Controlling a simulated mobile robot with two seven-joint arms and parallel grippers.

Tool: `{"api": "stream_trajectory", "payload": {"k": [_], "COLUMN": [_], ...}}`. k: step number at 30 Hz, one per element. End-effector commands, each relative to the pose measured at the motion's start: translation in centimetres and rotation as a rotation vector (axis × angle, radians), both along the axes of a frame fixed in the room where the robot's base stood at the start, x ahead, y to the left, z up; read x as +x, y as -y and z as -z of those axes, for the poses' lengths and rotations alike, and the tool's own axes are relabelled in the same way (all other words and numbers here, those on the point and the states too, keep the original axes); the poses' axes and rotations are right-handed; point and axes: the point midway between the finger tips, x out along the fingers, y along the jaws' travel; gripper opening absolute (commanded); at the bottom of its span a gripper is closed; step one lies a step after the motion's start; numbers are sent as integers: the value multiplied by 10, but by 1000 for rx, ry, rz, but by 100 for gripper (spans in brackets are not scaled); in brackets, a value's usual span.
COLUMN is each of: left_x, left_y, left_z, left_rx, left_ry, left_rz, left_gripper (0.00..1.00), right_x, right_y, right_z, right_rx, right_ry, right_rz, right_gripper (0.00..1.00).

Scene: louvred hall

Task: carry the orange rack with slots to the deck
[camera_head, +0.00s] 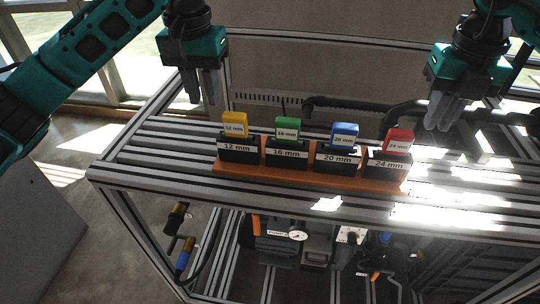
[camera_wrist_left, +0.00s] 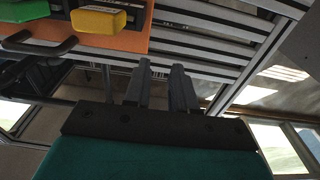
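The orange rack (camera_head: 300,178) lies on a slatted metal bench, long side along the front. Black slot blocks on it are labelled 12, 16, 20 and 24 mm and hold a yellow block (camera_head: 235,122), a green block (camera_head: 288,127), a blue block (camera_head: 345,134) and a red block (camera_head: 398,140). The rack's end with the yellow block shows in the left wrist view (camera_wrist_left: 115,38). My left gripper (camera_head: 202,98) is open and empty, above and behind the rack's left end. My right gripper (camera_head: 438,124) looks open and empty, beyond its right end. I cannot identify the deck.
The bench slats (camera_head: 160,150) left of the rack are bare. A black bent bar or hose (camera_head: 350,106) runs behind the rack. Pumps and a gauge (camera_head: 297,235) stand beneath the bench. Bright sunlight washes out the bench's right side.

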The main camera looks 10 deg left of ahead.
Motion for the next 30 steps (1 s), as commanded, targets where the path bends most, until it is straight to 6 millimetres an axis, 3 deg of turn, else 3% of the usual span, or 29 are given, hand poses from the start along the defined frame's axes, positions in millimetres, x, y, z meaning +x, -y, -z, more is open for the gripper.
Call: {"api": "stream_trajectory", "payload": {"k": [4,19,23,30], "left_x": [0,0,0,-3], "left_y": [0,0,0,-1], "left_z": [0,-4,-17,-59], "left_rx": [0,1,2,2], "left_ry": [0,2,4,6], "left_rz": [0,0,0,-2], "left_gripper": [26,26,26,26], "right_x": [0,0,0,0], "right_y": [0,0,0,0], "right_z": [0,0,0,0], "right_rx": [0,0,0,0], "right_ry": [0,0,0,0], "right_rz": [0,1,1,1], "right_gripper": [26,26,26,26]}}
